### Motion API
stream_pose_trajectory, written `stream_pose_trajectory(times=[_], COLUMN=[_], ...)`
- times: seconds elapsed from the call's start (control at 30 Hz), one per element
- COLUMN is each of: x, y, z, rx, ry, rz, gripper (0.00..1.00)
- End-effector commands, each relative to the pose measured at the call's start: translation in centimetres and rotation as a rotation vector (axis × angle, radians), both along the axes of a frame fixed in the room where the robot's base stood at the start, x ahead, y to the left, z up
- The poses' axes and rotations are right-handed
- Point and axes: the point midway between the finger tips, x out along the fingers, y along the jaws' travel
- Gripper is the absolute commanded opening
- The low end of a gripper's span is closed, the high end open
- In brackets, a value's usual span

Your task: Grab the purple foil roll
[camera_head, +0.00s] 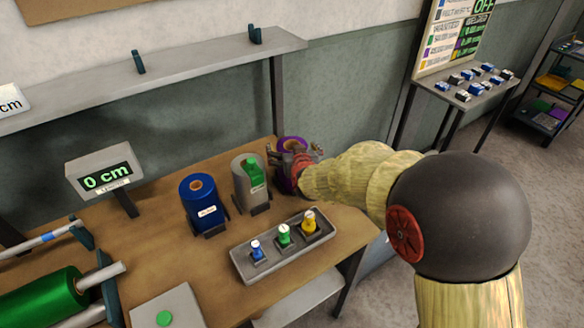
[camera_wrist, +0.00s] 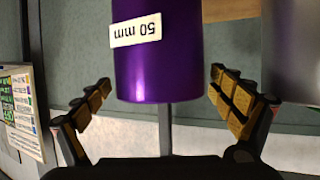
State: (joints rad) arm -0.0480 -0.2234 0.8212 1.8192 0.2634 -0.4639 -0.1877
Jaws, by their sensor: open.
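The purple foil roll (camera_head: 291,143) stands at the right back of the wooden table, mostly hidden behind my gripper (camera_head: 292,165) in the head view. In the wrist view the purple foil roll (camera_wrist: 158,75) appears upside down, with a white "50 mm" label. My gripper (camera_wrist: 158,108) is open, with one padded finger on each side of the roll's near end. Gaps show between the roll and both fingers, and I see no contact.
A grey tray (camera_head: 243,262) with small coloured pieces lies in front. A shelf (camera_head: 190,75) runs above the table's back.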

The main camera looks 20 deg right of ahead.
Motion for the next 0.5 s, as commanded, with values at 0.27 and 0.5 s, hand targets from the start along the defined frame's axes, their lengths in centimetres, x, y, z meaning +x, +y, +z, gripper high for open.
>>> stream_pose_trajectory(times=[0.27, 0.5], x=[-0.03, -0.04], y=[0.0, -0.01], z=[0.07, 0.07], rx=[0.0, 0.0], ry=[-0.001, -0.001], rz=[0.0, 0.0], gripper=[0.84, 0.7])
